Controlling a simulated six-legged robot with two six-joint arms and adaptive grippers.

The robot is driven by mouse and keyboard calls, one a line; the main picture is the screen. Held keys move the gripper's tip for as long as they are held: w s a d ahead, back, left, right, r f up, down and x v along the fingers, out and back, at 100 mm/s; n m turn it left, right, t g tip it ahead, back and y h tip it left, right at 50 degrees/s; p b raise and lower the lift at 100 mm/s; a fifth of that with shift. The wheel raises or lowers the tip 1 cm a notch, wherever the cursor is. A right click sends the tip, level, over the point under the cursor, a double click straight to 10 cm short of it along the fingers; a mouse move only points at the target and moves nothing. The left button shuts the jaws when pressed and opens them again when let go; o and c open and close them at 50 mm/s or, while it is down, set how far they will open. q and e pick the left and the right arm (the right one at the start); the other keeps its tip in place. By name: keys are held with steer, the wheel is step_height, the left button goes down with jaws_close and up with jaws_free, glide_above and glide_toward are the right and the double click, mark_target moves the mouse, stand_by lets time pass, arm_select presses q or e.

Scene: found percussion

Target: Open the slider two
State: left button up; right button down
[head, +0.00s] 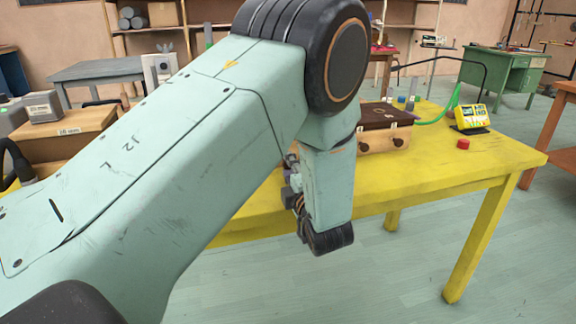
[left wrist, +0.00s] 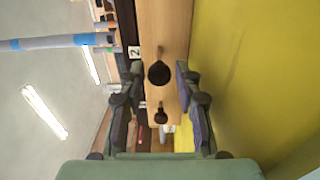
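A wooden box (head: 382,138) with a dark top and small round knobs on its front stands on the yellow table (head: 475,160). My left arm hides its left part in the head view. In the left wrist view, turned sideways, the pale wooden front (left wrist: 175,20) carries a black knob (left wrist: 159,73) and a smaller-looking black knob (left wrist: 161,116). A label reading "2" (left wrist: 134,52) sits beside the front. My left gripper (left wrist: 158,82) is open, its fingers on either side of the front and knobs, with gaps visible. It is mostly hidden in the head view. My right gripper is not seen.
A red button (head: 463,144), a yellow sign-like device (head: 470,116) and a green curved tube (head: 437,114) are on the table's right side. A green desk (head: 505,72) stands behind. The table's front right is mostly clear.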

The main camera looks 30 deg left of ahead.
arm_select(q)
steer(key=shift+v, duration=2.9)
